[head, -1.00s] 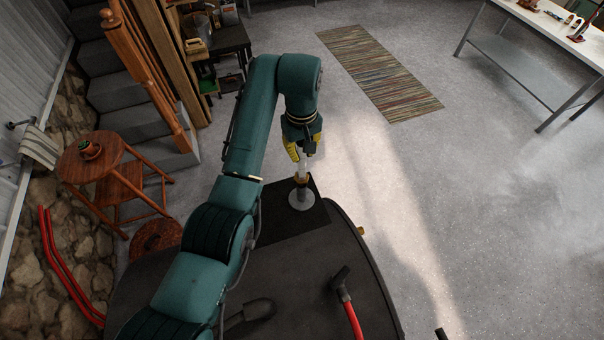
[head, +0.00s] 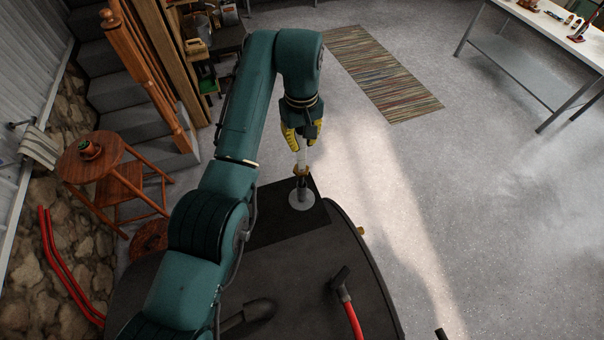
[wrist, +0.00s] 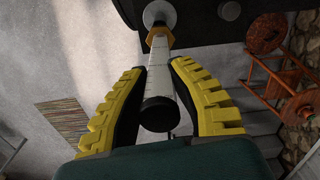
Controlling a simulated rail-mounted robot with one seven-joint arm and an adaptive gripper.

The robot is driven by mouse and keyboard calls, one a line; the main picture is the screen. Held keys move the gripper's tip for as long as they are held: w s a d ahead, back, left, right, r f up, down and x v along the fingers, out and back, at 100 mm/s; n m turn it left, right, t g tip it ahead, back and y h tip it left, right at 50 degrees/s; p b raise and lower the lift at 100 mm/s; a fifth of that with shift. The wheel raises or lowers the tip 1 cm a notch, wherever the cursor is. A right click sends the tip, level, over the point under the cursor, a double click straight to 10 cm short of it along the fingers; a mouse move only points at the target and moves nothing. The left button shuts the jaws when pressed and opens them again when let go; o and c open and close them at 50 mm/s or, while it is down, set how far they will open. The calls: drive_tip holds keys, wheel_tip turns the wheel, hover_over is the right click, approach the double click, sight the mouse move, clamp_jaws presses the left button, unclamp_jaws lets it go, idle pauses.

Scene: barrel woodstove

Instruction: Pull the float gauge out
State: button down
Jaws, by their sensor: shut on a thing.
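The float gauge is a white, marked tube (wrist: 160,72) with a dark round end cap (wrist: 158,113) in the wrist view. A brass-coloured collar (wrist: 160,36) sits at its far end, above a round grey flange (wrist: 158,13). In the head view the white tube (head: 302,157) stands nearly upright over the brass collar (head: 301,171) and the flange (head: 301,199). My gripper (wrist: 158,68) is shut on the gauge, with its yellow-backed fingers on either side of the tube. In the head view, my gripper (head: 302,147) is above the collar. Its exact contact is partly hidden.
The flange stands on a black plate (head: 275,225) at the edge of a dark barrel top (head: 300,275). A red-handled tool (head: 349,303) and a dark shovel-like tool (head: 257,310) lie there. A wooden stool (head: 100,155) is left; open floor lies right.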

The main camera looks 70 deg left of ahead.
drive_tip(key=shift+r, duration=2.3)
drive_tip(key=shift+r, duration=1.5)
